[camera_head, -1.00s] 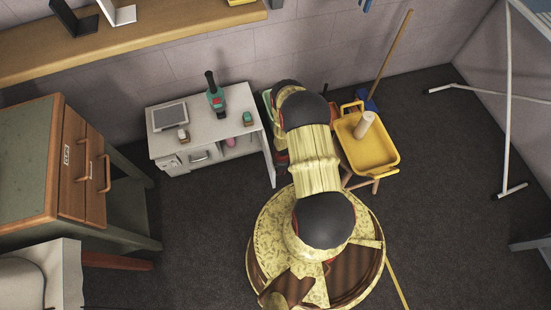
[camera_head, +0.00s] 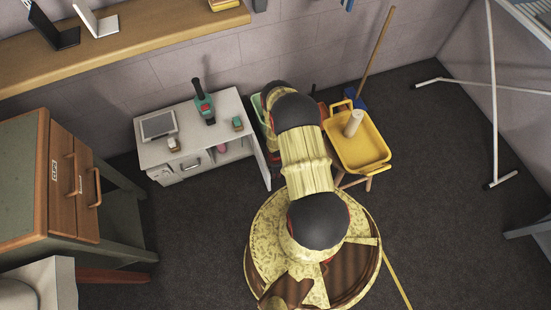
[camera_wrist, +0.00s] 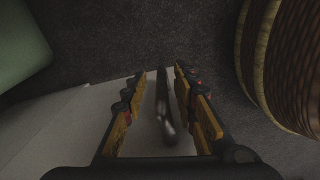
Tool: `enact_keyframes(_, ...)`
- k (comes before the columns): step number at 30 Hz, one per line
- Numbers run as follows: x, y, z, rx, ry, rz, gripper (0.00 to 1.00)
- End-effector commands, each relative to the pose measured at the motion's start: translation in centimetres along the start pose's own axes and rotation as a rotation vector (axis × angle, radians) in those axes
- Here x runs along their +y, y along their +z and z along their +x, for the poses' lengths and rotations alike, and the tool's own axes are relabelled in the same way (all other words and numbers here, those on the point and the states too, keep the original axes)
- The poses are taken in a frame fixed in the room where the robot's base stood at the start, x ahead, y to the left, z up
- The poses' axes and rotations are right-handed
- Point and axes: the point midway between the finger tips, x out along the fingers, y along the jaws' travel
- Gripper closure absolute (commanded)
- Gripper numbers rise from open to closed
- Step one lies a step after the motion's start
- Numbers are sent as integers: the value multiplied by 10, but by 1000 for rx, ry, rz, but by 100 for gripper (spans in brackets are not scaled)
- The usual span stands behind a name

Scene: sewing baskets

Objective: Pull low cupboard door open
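The low white cupboard (camera_head: 164,153) stands against the back wall in the head view. Its right-hand door (camera_head: 262,164) is swung well open, sticking out toward the front. The left part stays closed and has a metal handle (camera_head: 190,166). In the wrist view, my gripper (camera_wrist: 154,78) points down with its two fingers apart. A grey metal bar, seemingly the door's handle (camera_wrist: 164,112), lies between the fingers by the pale door panel (camera_wrist: 90,115), with gaps visible. My arm hides the gripper in the head view.
A yellow tray (camera_head: 370,158) on a stool stands right of my arm. A green bin (camera_head: 257,107) is between cupboard and arm. A wooden drawer unit (camera_head: 75,195) is at left. Dark floor (camera_head: 190,235) in front of the cupboard is clear.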

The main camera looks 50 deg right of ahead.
Motion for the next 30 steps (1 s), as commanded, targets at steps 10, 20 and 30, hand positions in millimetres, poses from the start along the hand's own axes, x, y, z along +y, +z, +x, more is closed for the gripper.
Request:
enact_keyframes(10, -1, 0, -5, 0, -1, -1, 71)
enact_keyframes(20, 0, 0, -46, 0, 0, -1, 71)
enact_keyframes(30, 1, 0, -97, 0, 1, -1, 71)
